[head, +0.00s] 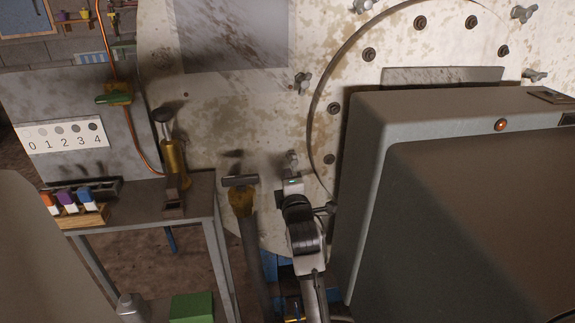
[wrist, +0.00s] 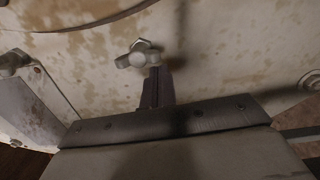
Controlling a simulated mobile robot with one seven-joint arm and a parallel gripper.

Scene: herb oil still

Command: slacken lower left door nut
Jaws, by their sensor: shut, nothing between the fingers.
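The lower left door nut (head: 292,158) is a grey metal wing nut on the pale, rust-stained still front, just outside the round door's curved rim. In the head view, my gripper (head: 292,184) is just below it and partly overlaps it. In the wrist view, the nut (wrist: 138,56) shows its lobes just beyond my fingertips, slightly left of them. My gripper (wrist: 158,76) is shut, with its dark fingers together and nothing between them. The fingertips look very close to the nut's lower right lobe; I cannot tell whether they touch.
Another wing nut (head: 302,82) sits higher on the door's left side. A pipe with a T-shaped top (head: 240,182) stands close left of my gripper. A metal bench (head: 200,197) is further left, holding a brass fitting (head: 173,158) and a rack of coloured pieces (head: 75,214).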

